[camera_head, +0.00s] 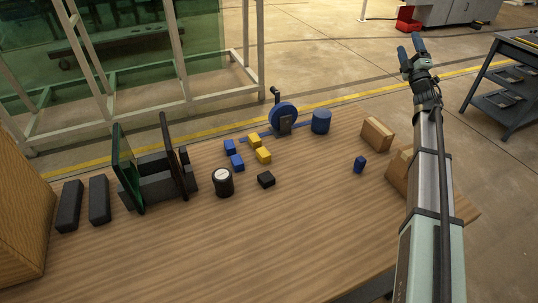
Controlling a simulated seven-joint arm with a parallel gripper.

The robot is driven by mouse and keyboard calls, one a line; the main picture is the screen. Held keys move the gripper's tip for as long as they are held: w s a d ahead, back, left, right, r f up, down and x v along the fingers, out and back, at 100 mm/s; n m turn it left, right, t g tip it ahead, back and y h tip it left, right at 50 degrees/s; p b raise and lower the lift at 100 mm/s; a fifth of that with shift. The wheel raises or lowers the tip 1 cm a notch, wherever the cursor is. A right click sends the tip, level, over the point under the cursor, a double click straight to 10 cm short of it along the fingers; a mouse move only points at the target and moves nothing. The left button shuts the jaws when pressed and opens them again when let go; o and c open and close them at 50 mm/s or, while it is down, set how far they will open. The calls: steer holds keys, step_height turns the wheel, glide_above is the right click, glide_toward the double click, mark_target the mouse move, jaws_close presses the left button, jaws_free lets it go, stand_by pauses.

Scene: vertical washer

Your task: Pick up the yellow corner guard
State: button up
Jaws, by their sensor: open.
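Two small yellow blocks lie close together near the middle of the wooden table, a farther yellow block (254,140) and a nearer yellow block (263,156). I cannot tell from shape which is the corner guard. My gripper (410,46) has blue fingertips, is open and empty, and is at the upper right, well apart from both blocks.
Two small blue blocks (234,155) lie just left of the yellow ones. A black block (266,180) and a round gauge (223,182) are nearer. A blue wheel device (284,118) and blue cylinder (321,121) stand behind. The front of the wooden table (290,240) is clear.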

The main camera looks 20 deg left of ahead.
steer(key=s+a+f+m+h, duration=0.6)
steer(key=a+f+m, duration=0.1)
steer(key=m, duration=1)
steer(key=m+g+y, duration=0.5)
steer(key=m+g, duration=0.8)
steer(key=m, duration=1.7)
glide_toward(264, 153)
steer(key=shift+s+d+r, duration=0.15)
steer(key=shift+d+r, duration=0.4)
steer(key=shift+r, duration=0.1)
steer(key=shift+a+f+m, duration=0.1)
steer(key=shift+a+m, duration=0.15)
steer(key=shift+m, duration=0.05)
steer(key=x, duration=0.8)
steer(key=shift+f+x, duration=0.2)
steer(key=shift+x, duration=1.15)
steer(key=shift+f+x, duration=0.2)
steer(key=shift+x, duration=1.15)
steer(key=shift+d, duration=0.15)
